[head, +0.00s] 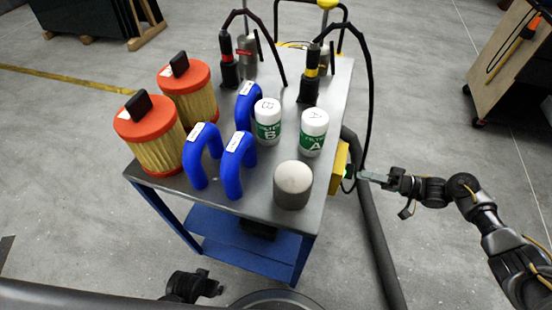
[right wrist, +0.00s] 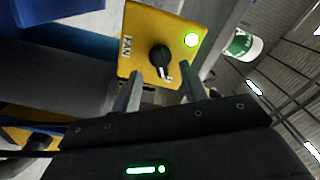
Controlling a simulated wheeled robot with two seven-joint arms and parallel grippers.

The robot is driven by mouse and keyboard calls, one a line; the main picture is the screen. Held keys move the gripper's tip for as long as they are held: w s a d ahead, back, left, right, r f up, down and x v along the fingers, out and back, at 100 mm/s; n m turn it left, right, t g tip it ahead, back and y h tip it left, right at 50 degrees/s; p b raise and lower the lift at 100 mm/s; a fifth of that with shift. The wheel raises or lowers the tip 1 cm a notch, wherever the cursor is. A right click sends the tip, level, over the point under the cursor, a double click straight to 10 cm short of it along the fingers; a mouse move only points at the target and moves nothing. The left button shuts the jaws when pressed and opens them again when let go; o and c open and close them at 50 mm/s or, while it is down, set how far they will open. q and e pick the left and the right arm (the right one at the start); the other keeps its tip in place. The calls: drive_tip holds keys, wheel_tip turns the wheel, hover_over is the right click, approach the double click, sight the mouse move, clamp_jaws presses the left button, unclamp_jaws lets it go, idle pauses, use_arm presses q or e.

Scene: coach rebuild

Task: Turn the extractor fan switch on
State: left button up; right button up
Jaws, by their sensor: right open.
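The yellow extractor fan switch box (head: 340,168) is on the right side of the grey-topped cart. My right gripper (head: 364,175) is just right of the box. Its open fingers (right wrist: 161,78) point at the box, with the knob between and just beyond the tips, gaps on both sides. My left gripper (head: 208,287) is low in the head view, dark, its jaws unclear.
The cart top (head: 250,195) holds orange-capped filters (head: 157,140), blue hoses (head: 233,170), white-capped canisters (head: 313,132) and a grey cylinder (head: 292,185). A black cable (head: 370,100) and a thick dark hose (head: 380,245) run near the box.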

drive_tip(key=shift+b+v, duration=0.65)
drive_tip(key=shift+v, duration=2.05)
drive_tip(key=b+v, duration=0.4)
drive_tip(key=v, duration=0.6)
drive_tip(key=shift+d, duration=0.4)
